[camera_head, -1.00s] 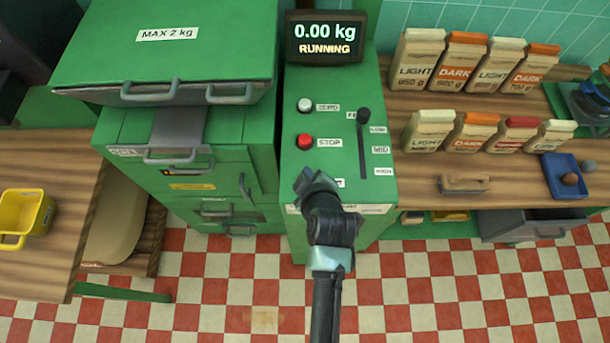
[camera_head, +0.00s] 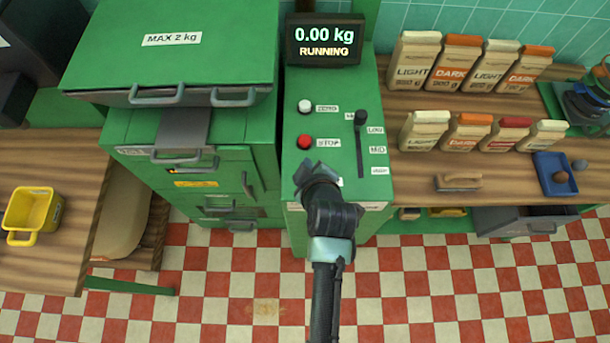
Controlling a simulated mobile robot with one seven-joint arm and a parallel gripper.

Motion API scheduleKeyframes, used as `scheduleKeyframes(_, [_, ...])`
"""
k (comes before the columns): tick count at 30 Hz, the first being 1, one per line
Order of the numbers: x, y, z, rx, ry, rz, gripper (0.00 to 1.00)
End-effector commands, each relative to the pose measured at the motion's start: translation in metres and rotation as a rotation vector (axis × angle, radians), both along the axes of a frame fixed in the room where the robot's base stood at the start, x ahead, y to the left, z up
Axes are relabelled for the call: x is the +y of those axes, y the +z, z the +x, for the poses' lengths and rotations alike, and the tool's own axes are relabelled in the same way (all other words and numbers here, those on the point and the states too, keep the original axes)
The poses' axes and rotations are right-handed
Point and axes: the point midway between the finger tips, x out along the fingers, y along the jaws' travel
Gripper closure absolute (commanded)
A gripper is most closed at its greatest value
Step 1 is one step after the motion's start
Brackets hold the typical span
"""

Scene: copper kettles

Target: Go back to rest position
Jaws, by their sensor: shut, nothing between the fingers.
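My gripper (camera_head: 312,176) is at the end of my dark arm, over the lower front part of the green control panel (camera_head: 345,100). Its fingers are small in this view and look closed, with nothing held. It covers the area just below the red stop button (camera_head: 304,142), including part of a label. The white button (camera_head: 305,106) and the slider lever (camera_head: 361,118), which is at the top of its slot, are clear of it. I cannot tell whether the gripper touches the panel.
The display (camera_head: 325,40) reads 0.00 kg RUNNING. A green machine (camera_head: 195,165) with handles stands left of the panel. Coffee bags (camera_head: 468,132) and a brush (camera_head: 458,182) are on the right counter; a yellow bin (camera_head: 32,212) is on the left. The checkered floor (camera_head: 440,290) in front is open.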

Motion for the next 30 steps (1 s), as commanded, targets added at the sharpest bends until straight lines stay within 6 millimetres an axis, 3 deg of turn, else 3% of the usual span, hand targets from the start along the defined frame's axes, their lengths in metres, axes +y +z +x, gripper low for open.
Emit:
scheduleKeyframes(11, [0.000, 0.000, 0.000, 0.000, 0.000, 0.000, 1.00])
scheduleKeyframes(14, [0.001, 0.016, 0.014, -0.045, -0.020, 0.015, 1.00])
scheduleKeyframes(17, [0.004, 0.060, 0.043, -0.153, -0.072, 0.062, 1.00])
scheduleKeyframes(21, [0.007, 0.157, 0.084, -0.375, -0.163, 0.178, 1.00])
scheduleKeyframes(23, [0.007, 0.202, 0.094, -0.476, -0.199, 0.239, 1.00])
scheduleKeyframes(26, [0.007, 0.280, 0.099, -0.645, -0.241, 0.349, 1.00])
scheduleKeyframes(30, [0.006, 0.387, 0.082, -0.884, -0.268, 0.525, 1.00])
